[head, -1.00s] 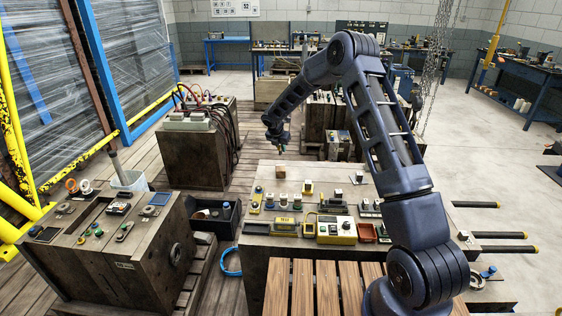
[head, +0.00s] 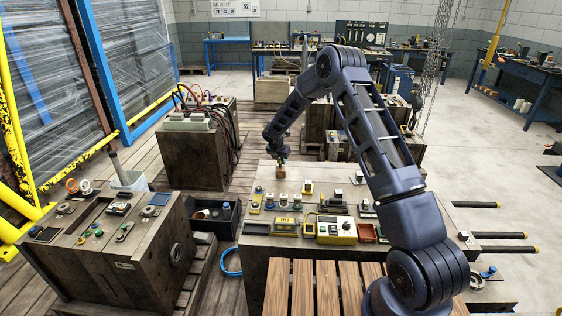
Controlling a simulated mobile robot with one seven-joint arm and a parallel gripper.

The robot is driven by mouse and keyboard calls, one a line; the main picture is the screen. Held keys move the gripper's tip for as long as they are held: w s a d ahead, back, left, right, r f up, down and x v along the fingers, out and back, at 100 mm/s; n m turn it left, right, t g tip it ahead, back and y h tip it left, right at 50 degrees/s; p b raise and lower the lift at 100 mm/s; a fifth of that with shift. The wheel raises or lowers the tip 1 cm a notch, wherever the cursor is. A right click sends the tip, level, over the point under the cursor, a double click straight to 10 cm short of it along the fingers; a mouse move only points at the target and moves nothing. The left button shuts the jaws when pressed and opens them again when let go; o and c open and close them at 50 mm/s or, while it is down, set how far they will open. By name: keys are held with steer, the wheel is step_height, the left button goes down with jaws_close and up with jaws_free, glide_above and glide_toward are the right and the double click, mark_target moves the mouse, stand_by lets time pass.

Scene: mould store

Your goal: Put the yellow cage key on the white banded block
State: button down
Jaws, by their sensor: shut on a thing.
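My gripper (head: 281,160) points down at the far left part of the long bench top (head: 320,178), right over a small brown block (head: 281,172). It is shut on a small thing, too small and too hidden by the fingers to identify. The thing looks close to or touching the block's top; I cannot tell which. I cannot make out a white band on the brown block at this size. No yellow cage key can be told apart for certain.
Several small switches and knobs stand in front of the block, with a yellow meter box (head: 337,230) at the front edge. A dark bin (head: 216,218) sits to the left. The bench top right behind the small parts is mostly clear.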

steer(key=shift+f, duration=0.15)
steer(key=c, duration=1.4)
jaws_free()
